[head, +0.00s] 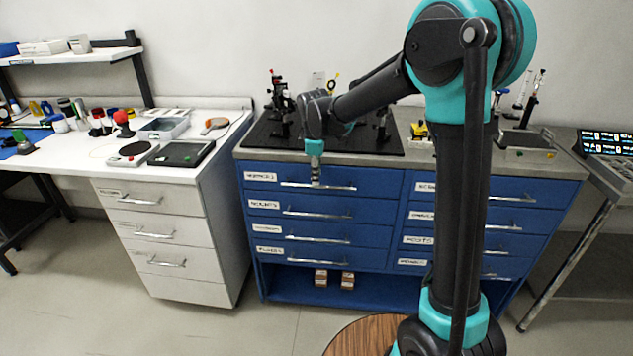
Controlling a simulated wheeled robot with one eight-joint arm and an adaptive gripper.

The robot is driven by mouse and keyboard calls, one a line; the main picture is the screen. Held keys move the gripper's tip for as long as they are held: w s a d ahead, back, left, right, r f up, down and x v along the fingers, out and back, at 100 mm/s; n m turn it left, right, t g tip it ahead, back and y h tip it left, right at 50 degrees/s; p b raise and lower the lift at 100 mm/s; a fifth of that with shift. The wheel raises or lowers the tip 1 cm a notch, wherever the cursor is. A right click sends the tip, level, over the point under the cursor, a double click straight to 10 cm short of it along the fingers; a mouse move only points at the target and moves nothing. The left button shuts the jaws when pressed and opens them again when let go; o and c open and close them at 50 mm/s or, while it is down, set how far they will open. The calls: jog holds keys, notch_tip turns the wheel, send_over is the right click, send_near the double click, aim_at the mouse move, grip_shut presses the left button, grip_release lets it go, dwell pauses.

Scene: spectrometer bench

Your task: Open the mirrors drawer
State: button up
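The blue bench cabinet has two columns of drawers with white labels and silver bar handles. The top left drawer (268,192) has a label (261,177) that seems to read mirrors, though it is small and blurred. The drawer front looks flush with the cabinet. Its bar handle (338,188) runs across the front. My gripper (315,182) points down in front of this drawer, with its tips at the handle near its middle. The fingers are too small to tell whether they are open or closed around the bar.
The black breadboard (262,138) on the bench top carries optical mounts. A white drawer unit (150,235) stands to the left under a cluttered worktop. Two small boxes (333,279) sit on the open shelf below. The floor in front of the left drawers looks clear.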

aim_at(317, 187)
jog(key=shift+w+f, duration=0.2)
jog(key=shift+f, duration=0.75)
jog(key=shift+w+f, duration=0.15)
jog(key=shift+f, duration=0.75)
jog(key=shift+c, duration=0.5)
grip_shut()
